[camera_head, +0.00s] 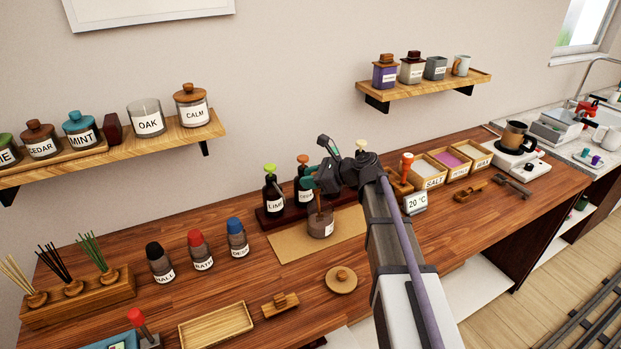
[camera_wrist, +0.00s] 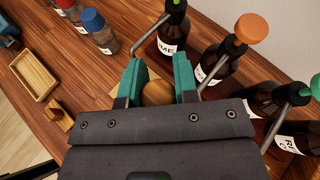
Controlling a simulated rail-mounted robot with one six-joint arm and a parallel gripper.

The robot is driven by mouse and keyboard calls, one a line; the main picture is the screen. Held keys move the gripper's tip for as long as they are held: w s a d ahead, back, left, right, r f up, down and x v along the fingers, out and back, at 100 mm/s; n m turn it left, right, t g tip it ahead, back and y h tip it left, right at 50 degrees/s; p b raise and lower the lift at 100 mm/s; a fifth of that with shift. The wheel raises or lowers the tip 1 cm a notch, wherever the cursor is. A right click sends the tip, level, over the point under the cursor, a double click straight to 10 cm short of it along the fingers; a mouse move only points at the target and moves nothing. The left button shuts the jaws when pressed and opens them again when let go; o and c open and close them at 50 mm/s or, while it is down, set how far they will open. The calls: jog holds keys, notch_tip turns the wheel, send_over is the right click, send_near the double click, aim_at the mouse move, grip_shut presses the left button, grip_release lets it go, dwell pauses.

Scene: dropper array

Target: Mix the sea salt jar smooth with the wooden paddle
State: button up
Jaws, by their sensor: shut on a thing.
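My gripper (camera_head: 314,183) is shut on the upright wooden paddle (camera_head: 319,204), above a glass jar (camera_head: 320,226) on a tan mat (camera_head: 287,245). In the wrist view my teal fingers (camera_wrist: 158,85) stand either side of the paddle's round wooden top (camera_wrist: 158,93). The paddle's lower part goes down at the jar's mouth; its tip is hidden. The jar holds something brownish, and its label is too small to read surely. My gripper's body hides the jar in the wrist view.
Pump bottles (camera_head: 272,193) stand on a dark rack close behind the jar, partly hidden by my arm. A round wooden lid (camera_head: 341,281) lies in front. Capped shakers (camera_head: 236,239) stand left, labelled bins (camera_head: 429,170) right. A wooden tray (camera_head: 215,325) lies at the front edge.

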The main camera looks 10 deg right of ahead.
notch_tip(320, 180, up, 8)
jog(key=p, duration=0.7)
jog(key=shift+s+a+r+p, duration=0.25)
jog(key=shift+s+a+p, duration=0.05)
jog(key=shift+s+a, duration=0.15)
notch_tip(320, 180, up, 4)
jog(key=p, duration=0.4)
